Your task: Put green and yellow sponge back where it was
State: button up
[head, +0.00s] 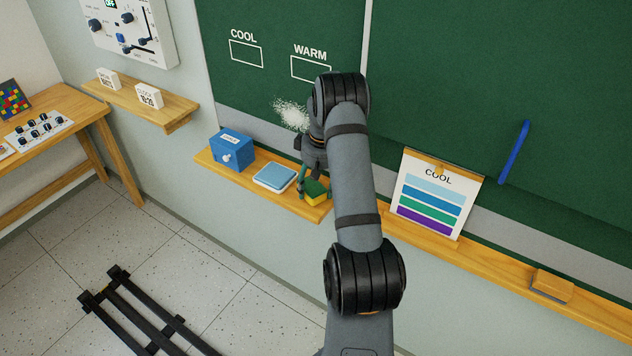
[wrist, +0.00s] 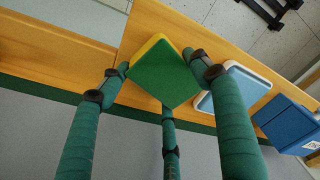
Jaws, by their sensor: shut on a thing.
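The green and yellow sponge (head: 317,190) is at the right part of the short wooden ledge under the chalkboard. In the wrist view the sponge (wrist: 163,78) shows its green face, with a yellow edge at upper left. My gripper (head: 313,183) is shut on it; in the wrist view the green fingers of my gripper (wrist: 157,65) touch it from both sides, with another finger below. I cannot tell whether the sponge rests on the ledge or is just above it. My arm hides part of the ledge and board in the head view.
A light-blue pad or tray (head: 273,177) lies left of the sponge on the ledge (head: 297,206), then a blue box (head: 231,150). A white chalk smudge (head: 291,114) is on the board above. A COOL colour card (head: 434,195) and a wooden block (head: 551,284) are right of my arm.

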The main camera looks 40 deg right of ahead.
aim_at(319, 186)
jog(key=shift+w+d+f, duration=0.1)
jog(key=shift+d+f, duration=0.05)
jog(key=o, duration=0.9)
jog(key=shift+o, duration=0.6)
notch_tip(319, 186, up, 12)
jog(key=s+b, duration=0.1)
jog(key=b, duration=0.2)
jog(key=shift+s, duration=0.3)
